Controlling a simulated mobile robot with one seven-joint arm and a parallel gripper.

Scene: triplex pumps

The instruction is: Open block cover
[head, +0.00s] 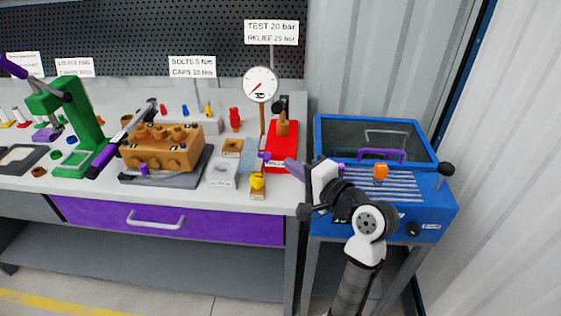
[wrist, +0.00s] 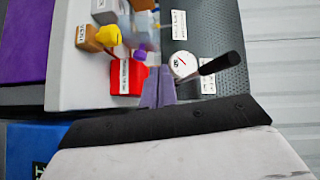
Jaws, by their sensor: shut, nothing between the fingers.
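A brown-orange pump block (head: 160,150) with several round caps on top sits on a dark mat on the workbench, left of my gripper. I cannot tell which part is the block cover. My gripper (head: 268,158) is near the bench's right end, close to the red gauge stand (head: 284,158). In the wrist view its purple-grey fingers (wrist: 158,86) are together and hold nothing. The red stand (wrist: 127,78) and the dial gauge (wrist: 183,65) show beyond them. The pump block is not clearly visible in the wrist view.
A green press (head: 75,115) stands at left. A blue cabinet (head: 430,210) with a windowed top stands at right. The bench has a purple drawer (head: 200,226).

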